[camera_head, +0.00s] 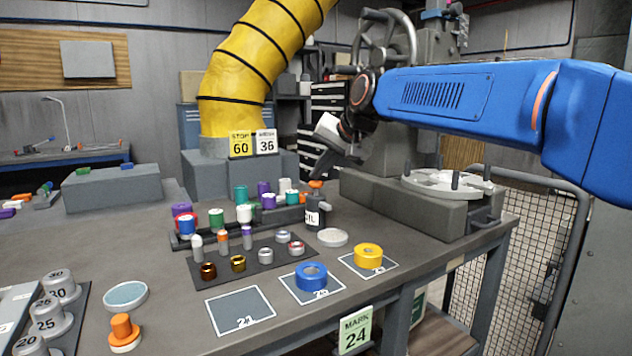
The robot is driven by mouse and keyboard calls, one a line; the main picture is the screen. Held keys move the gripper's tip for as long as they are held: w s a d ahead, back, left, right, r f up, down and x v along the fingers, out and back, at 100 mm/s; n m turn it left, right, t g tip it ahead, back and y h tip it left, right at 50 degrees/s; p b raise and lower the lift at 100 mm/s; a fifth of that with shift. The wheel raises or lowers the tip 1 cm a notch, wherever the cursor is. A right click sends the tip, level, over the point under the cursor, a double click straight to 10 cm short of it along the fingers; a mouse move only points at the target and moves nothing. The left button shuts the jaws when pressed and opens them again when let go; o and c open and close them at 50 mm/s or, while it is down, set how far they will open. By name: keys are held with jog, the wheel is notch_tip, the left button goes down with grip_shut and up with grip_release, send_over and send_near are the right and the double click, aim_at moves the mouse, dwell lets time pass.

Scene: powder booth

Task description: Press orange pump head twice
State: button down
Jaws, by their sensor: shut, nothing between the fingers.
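The orange pump head (316,184) sits on top of a dark bottle (315,214) with a white label, towards the back of the grey workbench. The bottle stands upright. My gripper (350,158) hangs from the end of the blue arm, above and a little right of the pump head in the picture. It is shut and empty, and a gap shows between it and the pump head. Its fingertips are small and dark, so their exact shape is hard to tell.
A rack of coloured spools (244,213) stands left of the bottle. A pale round dish (333,237) lies in front of it. A blue ring (311,276) and a yellow ring (368,256) sit on marked squares. A grey block fixture (405,200) stands right.

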aim_at(317, 183)
jog(key=shift+f, duration=0.65)
dwell(0.6)
jog(key=shift+r, duration=1.45)
jog(key=shift+r, duration=2.5)
jog(key=shift+a, duration=0.1)
dwell(0.6)
jog(key=shift+s+a+r+m+t+h, duration=0.1)
jog(key=shift+r+m+t+h, duration=0.25)
jog(key=shift+r+m+h, duration=0.5)
jog(key=shift+w+a+r+m+t+h, duration=0.1)
jog(key=shift+r+m+t+h, duration=0.4)
jog(key=shift+m, duration=0.65)
jog(key=shift+s+r+m+t+h, duration=0.15)
jog(key=shift+r+m+h, duration=0.4)
jog(key=shift+m+h, duration=0.4)
